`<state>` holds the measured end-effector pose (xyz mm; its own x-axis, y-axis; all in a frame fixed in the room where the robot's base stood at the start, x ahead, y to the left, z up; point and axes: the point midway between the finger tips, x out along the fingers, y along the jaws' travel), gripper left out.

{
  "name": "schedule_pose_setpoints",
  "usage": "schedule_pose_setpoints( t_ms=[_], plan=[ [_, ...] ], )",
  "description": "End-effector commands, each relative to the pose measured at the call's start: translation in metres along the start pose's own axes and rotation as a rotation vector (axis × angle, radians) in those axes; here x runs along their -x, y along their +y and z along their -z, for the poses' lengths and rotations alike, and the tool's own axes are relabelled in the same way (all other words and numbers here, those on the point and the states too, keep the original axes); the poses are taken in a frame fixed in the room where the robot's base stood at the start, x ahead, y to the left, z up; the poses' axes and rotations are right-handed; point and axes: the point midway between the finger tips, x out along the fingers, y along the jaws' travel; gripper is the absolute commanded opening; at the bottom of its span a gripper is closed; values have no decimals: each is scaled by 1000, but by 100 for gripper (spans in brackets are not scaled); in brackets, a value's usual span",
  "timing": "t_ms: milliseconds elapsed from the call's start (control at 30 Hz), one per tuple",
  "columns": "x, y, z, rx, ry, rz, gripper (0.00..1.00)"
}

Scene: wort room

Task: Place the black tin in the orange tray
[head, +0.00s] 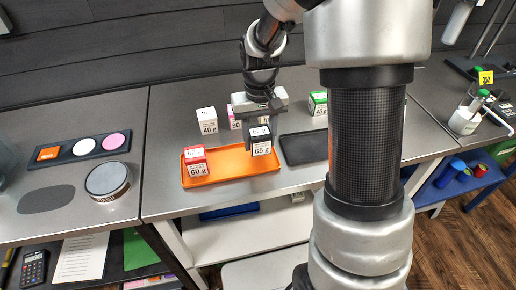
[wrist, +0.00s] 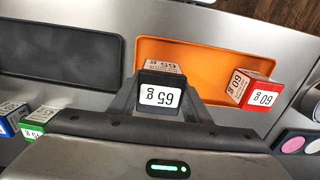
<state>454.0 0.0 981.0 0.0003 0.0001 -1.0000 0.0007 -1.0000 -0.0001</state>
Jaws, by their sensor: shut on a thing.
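The black tin (head: 261,144), with a white 65 g label, is held between the fingers of my gripper (head: 262,126). In the wrist view the black tin (wrist: 160,96) is upright between the two fingers of my gripper (wrist: 162,100). The orange tray (head: 228,171) lies on the steel bench, and the tin shows over its right end. How high the tin is above the tray floor is hard to tell. In the wrist view the orange tray (wrist: 200,62) is just beyond the tin. A red 60 g tin (head: 195,163) stands at the tray's left end.
A black tray (head: 304,148) lies right of the orange one. A white 40 g tin (head: 207,121), a pink-marked tin (head: 234,117) and a green tin (head: 318,103) stand behind. A round metal-rimmed piece (head: 107,181) is at left. The tray's middle is clear.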

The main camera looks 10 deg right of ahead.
Motion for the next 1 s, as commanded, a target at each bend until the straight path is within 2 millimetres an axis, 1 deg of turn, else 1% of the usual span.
schedule_pose_setpoints(
  t_ms=[233,500,633,667,700,1000],
  plan=[
    [-33,0,0,0,-3,0,19],
    [-35,0,0,0,1,0,19],
    [-40,0,0,0,0,0,19],
    [-39,0,0,0,0,0,47],
    [-38,0,0,0,0,0,51],
    [-36,0,0,0,0,0,51]
  ],
)
